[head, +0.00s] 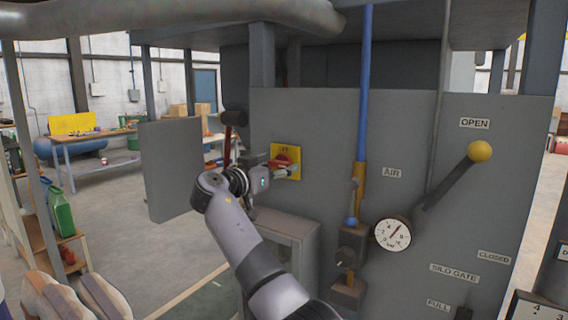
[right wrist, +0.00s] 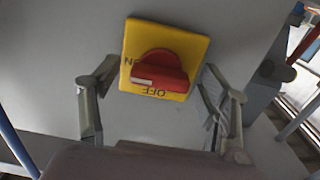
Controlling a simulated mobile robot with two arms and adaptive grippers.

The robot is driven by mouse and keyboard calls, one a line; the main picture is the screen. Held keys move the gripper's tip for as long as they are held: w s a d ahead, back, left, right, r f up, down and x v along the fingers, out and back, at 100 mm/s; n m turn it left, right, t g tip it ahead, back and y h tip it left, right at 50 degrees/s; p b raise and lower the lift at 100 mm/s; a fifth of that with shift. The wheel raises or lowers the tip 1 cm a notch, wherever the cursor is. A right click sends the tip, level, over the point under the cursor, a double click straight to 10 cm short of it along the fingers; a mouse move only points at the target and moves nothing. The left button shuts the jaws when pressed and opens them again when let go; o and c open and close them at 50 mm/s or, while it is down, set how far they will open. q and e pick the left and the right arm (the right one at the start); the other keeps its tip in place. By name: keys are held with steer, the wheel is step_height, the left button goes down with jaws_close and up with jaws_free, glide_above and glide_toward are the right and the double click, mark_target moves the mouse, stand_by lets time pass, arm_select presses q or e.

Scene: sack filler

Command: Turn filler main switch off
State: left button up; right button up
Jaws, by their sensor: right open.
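The filler main switch is a red rotary knob (right wrist: 160,70) on a yellow plate (right wrist: 190,42), fixed to a grey panel. In the right wrist view the plate's lettering is upside down, with OFF below the knob and a partly covered ON at its left. The knob's white mark is at its left end, on the ON side. My right gripper (right wrist: 158,78) is open, one finger on each side of the knob and plate. In the head view it is in front of the yellow plate (head: 298,155) and partly hides the knob. My left gripper is out of view.
A blue pipe (head: 364,90), an air gauge (head: 393,234) and a yellow-knobbed lever (head: 455,178) are on the panel right of the switch. A grey plate (head: 170,168) stands to the left. A grey box (head: 290,232) is below the switch.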

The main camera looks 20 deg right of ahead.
steer(key=shift+a+r, duration=0.1)
steer(key=shift+a, duration=0.1)
steer(key=shift+s, duration=0.1)
steer(key=shift+c, duration=0.7)
steer(key=shift+d, duration=0.1)
steer(key=c, duration=1)
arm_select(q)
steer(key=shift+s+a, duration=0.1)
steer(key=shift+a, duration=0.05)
